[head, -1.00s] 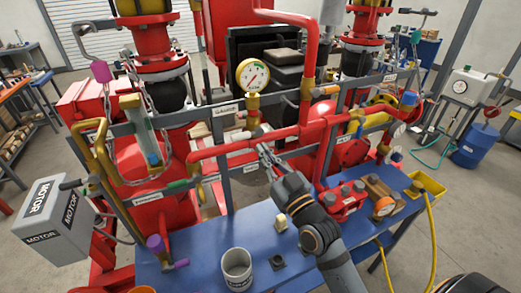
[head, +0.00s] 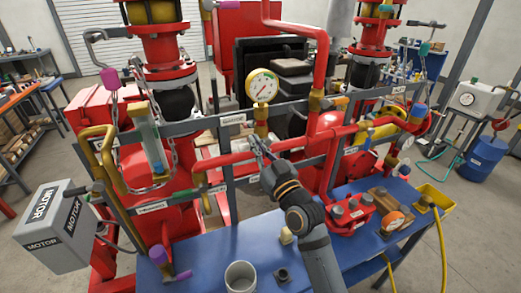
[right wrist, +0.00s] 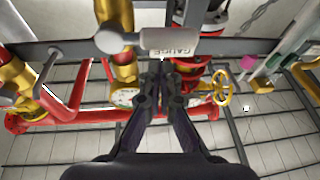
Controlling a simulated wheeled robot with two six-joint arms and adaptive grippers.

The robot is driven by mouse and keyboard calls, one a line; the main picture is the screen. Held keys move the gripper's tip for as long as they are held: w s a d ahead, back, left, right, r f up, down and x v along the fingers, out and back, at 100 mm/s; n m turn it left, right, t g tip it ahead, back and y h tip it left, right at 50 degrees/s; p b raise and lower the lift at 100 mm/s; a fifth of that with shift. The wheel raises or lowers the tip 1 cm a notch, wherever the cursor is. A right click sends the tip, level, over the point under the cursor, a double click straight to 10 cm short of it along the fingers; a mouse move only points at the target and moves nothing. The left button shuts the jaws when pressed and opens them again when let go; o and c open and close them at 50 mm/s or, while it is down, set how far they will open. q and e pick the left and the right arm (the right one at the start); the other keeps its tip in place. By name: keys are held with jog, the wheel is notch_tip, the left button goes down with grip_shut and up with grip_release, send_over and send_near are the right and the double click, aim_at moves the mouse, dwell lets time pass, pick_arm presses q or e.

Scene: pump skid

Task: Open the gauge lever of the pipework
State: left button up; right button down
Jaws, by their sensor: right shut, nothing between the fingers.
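The pressure gauge (head: 262,86) has a white dial and stands on a brass fitting (head: 261,121) on the grey rail. In the right wrist view, a pale grey lever handle (right wrist: 196,46) lies roughly level along the rail, beside the GAUGE label (right wrist: 168,53). The brass fitting shows there too (right wrist: 125,71). My right gripper (head: 256,142) is shut and empty, just below the gauge fitting. In the right wrist view its fingertips (right wrist: 162,66) are close to the label and handle; I cannot tell whether they touch. My left gripper is not in view.
Red pipes (head: 290,143) and the grey rail (head: 190,127) crowd the space around the right gripper. A blue table (head: 205,245) carries a grey cup (head: 240,276). A yellow handwheel (right wrist: 220,88) shows in the right wrist view.

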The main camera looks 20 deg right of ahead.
aim_at(248, 148)
jog(key=x, duration=0.2)
jog(key=shift+w+a, duration=0.1)
jog(key=shift+w, duration=0.3)
jog(key=f+b, duration=0.1)
jog(key=a+f+b, duration=0.1)
jog(key=f+b, duration=0.1)
jog(key=shift+s, duration=0.1)
jog(key=shift+d+f+b, duration=1.45)
jog(key=shift+d+f, duration=0.2)
jog(key=shift+f, duration=1.15)
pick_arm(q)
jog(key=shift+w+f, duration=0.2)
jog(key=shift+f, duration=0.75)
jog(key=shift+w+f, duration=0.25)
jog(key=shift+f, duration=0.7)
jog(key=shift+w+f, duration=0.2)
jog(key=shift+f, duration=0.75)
pick_arm(e)
jog(key=a+v, duration=0.1)
jog(key=v, duration=0.7)
jog(key=shift+s, duration=0.45)
